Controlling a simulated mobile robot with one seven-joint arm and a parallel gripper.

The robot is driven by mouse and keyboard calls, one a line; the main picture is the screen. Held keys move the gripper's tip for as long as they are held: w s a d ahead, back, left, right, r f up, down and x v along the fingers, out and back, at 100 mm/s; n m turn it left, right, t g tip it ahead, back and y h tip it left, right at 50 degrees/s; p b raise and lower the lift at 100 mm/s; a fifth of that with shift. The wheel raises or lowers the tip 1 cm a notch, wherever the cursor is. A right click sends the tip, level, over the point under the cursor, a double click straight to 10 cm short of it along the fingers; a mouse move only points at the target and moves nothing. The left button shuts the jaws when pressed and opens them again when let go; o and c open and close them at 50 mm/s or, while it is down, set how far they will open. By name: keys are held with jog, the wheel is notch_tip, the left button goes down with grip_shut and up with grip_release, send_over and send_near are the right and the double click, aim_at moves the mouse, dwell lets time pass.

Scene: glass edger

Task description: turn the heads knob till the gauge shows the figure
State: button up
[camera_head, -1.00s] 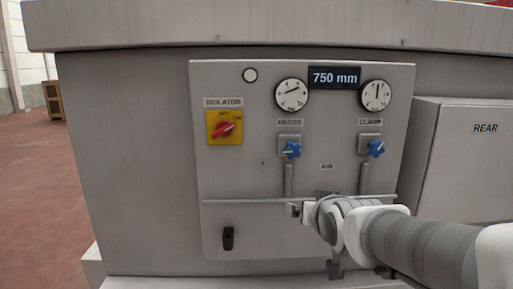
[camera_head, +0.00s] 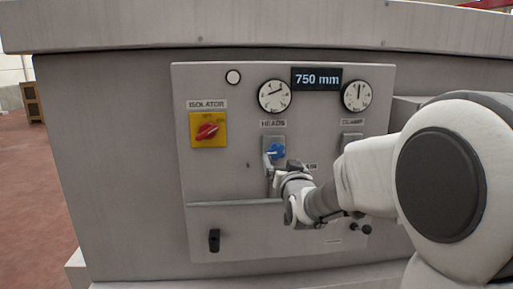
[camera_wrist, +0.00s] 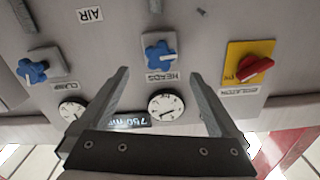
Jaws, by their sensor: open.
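The blue heads knob (camera_head: 276,151) sits below the HEADS label on the grey panel, and it shows in the wrist view (camera_wrist: 160,56). The heads gauge (camera_head: 274,95) is above it, its needle lying toward the upper right; its finer marks are too small to read. My gripper (camera_wrist: 161,72) is open and empty. In the wrist view the heads knob lies between the lines of the two fingers, beyond the tips and apart from them. In the head view my gripper is just below and beside the knob.
A display (camera_head: 317,78) reads 750 mm. The clamp gauge (camera_head: 357,96) is to its right; the blue clamp knob (camera_wrist: 40,68) is hidden by my arm in the head view. The red isolator switch (camera_head: 207,131) is left of the heads knob. A rail (camera_head: 235,203) crosses the panel below.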

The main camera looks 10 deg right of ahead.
aim_at(275, 149)
jog(key=w+p, duration=0.2)
jog(key=w, duration=0.9)
jog(key=shift+w, duration=0.35)
jog(key=c, duration=1.4)
jog(key=shift+o, duration=0.2)
jog(key=shift+f+b, duration=0.1)
jog(key=shift+b, duration=0.4)
